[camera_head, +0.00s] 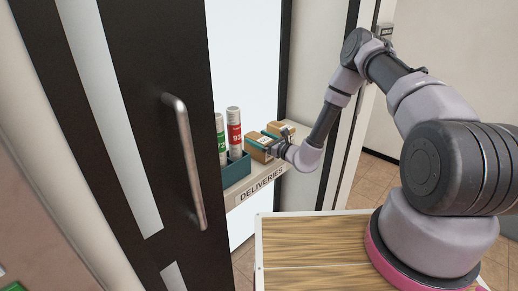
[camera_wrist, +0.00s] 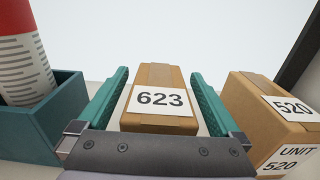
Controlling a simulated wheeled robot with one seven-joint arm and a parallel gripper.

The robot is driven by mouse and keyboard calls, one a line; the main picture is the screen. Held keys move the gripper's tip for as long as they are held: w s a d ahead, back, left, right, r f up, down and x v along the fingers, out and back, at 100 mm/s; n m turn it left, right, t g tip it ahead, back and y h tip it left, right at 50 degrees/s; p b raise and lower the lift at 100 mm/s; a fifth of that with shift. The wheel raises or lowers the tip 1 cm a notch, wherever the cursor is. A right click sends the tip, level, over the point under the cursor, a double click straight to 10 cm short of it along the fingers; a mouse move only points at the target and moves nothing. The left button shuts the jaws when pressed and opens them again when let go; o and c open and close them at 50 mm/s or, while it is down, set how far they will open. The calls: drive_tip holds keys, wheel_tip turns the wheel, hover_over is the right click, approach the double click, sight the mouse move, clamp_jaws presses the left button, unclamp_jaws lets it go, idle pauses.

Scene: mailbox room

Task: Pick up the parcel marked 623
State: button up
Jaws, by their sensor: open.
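The parcel marked 623 (camera_wrist: 158,78) is a small brown box with a white label, standing in the middle of the wrist view. My gripper (camera_wrist: 162,92) is open, with one green finger on each side of the parcel. Small gaps show between the fingers and the box. In the head view my gripper (camera_head: 277,146) reaches over the deliveries shelf (camera_head: 238,185) beside the brown boxes. The 623 label cannot be read in the head view.
A parcel marked 520 (camera_wrist: 262,108) stands close to the right finger. A teal bin (camera_wrist: 45,120) holding a red-and-white tube (camera_wrist: 24,55) is close on the left. A dark door with a metal handle (camera_head: 186,160) stands left of the shelf.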

drive_tip(key=c, duration=1.5)
clamp_jaws()
drive_tip(key=shift+r, duration=0.1)
